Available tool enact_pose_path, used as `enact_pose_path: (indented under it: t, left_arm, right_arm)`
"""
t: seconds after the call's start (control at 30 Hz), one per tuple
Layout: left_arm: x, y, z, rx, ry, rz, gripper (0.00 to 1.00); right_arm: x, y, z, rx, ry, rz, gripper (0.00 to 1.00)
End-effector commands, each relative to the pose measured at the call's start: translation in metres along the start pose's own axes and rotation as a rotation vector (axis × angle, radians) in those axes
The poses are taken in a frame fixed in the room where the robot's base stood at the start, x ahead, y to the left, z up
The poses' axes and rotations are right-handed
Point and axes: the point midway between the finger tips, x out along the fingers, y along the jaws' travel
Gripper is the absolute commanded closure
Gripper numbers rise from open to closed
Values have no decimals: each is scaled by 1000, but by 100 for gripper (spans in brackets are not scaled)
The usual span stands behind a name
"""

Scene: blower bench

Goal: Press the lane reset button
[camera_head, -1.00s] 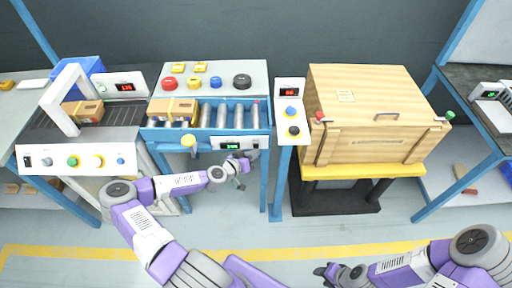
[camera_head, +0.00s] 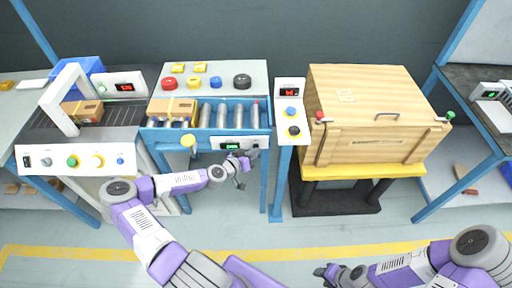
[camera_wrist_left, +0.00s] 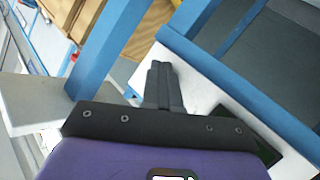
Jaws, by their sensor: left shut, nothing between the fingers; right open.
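The roller lane (camera_head: 237,115) has a white front panel (camera_head: 218,143) with a green display. Behind the rollers, a grey panel (camera_head: 212,69) carries a red button (camera_head: 169,83), a yellow button (camera_head: 193,82), a blue button (camera_head: 215,82) and a black knob (camera_head: 242,81). I cannot tell which one is the lane reset button. My left gripper (camera_head: 251,156) is at the right end of the front panel; contact cannot be made out. In the left wrist view its fingers (camera_wrist_left: 161,78) are shut and empty, in front of a white surface. My right gripper (camera_head: 321,271) is open and empty, low in front.
A wooden crate (camera_head: 372,115) sits on a yellow-topped stand. A carton (camera_head: 172,108) lies on the rollers. A panel (camera_head: 85,160) with several buttons is at left.

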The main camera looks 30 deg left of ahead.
Motion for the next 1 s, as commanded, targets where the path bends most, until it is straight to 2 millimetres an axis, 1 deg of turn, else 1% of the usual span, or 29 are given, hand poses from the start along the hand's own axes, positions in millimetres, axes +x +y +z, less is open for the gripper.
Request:
enact_pose_path:
  t: [0.27,0.63,1.0]
  left_arm:
    - [-10,6,6,1,1,-1,100]
    - [-12,8,8,0,-1,0,100]
    - [-37,26,26,0,-1,0,100]
  right_arm:
    - [-2,-1,0,0,0,0,57]
    - [-3,-1,0,0,0,0,57]
    - [-10,-4,0,0,0,0,57]
